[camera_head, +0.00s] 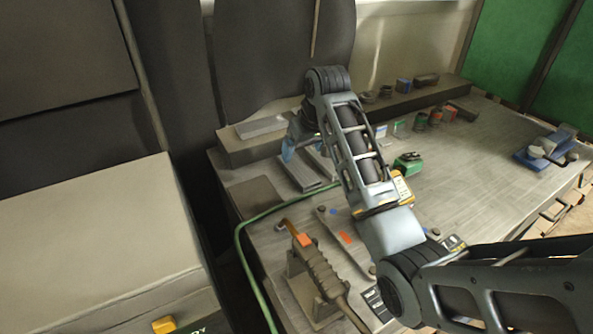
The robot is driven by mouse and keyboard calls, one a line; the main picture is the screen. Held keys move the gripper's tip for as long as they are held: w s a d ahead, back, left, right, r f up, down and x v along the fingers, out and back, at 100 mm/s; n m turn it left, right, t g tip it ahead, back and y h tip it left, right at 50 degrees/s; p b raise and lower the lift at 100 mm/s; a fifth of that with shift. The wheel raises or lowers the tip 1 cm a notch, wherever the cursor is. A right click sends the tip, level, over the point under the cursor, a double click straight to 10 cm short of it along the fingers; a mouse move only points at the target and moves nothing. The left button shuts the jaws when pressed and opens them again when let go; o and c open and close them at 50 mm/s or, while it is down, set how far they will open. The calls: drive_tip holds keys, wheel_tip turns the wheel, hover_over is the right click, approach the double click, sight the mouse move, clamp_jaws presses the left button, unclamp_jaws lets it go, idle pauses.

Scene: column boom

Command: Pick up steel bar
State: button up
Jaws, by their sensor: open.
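Grey flat bars lie at the left of the metal workbench (465,165). One bar (299,173) lies flat on the bench top just below my gripper in the picture; a second (324,164) lies beside it, partly covered by my arm. Another grey bar (260,127) rests on the long raised block at the back left. I cannot tell which one is the steel bar. My gripper (288,151), bluish at its tip, points down near the bars. It is open; its fingers are small and partly hidden by my arm. I cannot tell whether it touches a bar.
A torch-like tool (318,270) sits on a stand at the front, with a green hose (238,245) along the bench's left edge. A green device (407,163) stands mid-bench. A blue vise (545,148) stands far right. Bench right of centre is clear.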

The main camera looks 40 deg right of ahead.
sight(298, 167)
drive_tip(key=p+x, duration=0.1)
drive_tip(key=x, duration=0.6)
drive_tip(key=shift+s+f, duration=0.15)
drive_tip(key=shift+f, duration=0.1)
drive_tip(key=shift+c, duration=0.3)
drive_tip(key=c, duration=1.4)
drive_tip(key=shift+r, duration=0.1)
drive_tip(key=shift+c, duration=0.4)
drive_tip(key=shift+r, duration=0.1)
